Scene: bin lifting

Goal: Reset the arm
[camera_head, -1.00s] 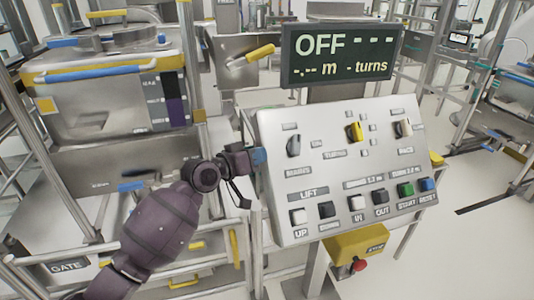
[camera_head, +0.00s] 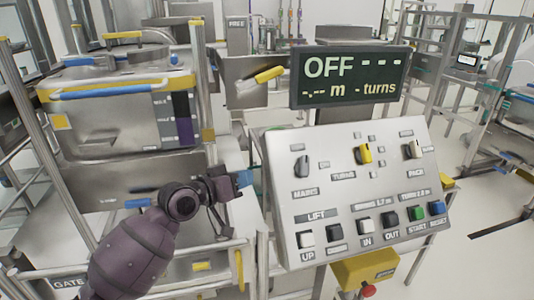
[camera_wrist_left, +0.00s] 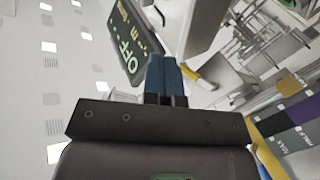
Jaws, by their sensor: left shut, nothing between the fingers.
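My left arm comes in from the lower left in the head view. Its gripper (camera_head: 244,178) is beside the upper left edge of the control panel (camera_head: 285,225), with its blue fingertips together and nothing between them. In the left wrist view the blue fingers (camera_wrist_left: 164,75) are shut side by side and point toward the display. The panel carries MAINS, TURNS and PACE knobs and a lower row of buttons, including UP, IN, OUT, START and RESET. The display (camera_head: 350,76) above it reads OFF; it also shows in the left wrist view (camera_wrist_left: 127,40). My right gripper is not in view.
A steel bin (camera_head: 105,125) with blue and yellow trim stands at the left, behind my arm. A rail marked GATE (camera_head: 68,283) is at the lower left. A yellow box (camera_head: 365,267) hangs below the panel. Open floor (camera_head: 470,200) lies to the right.

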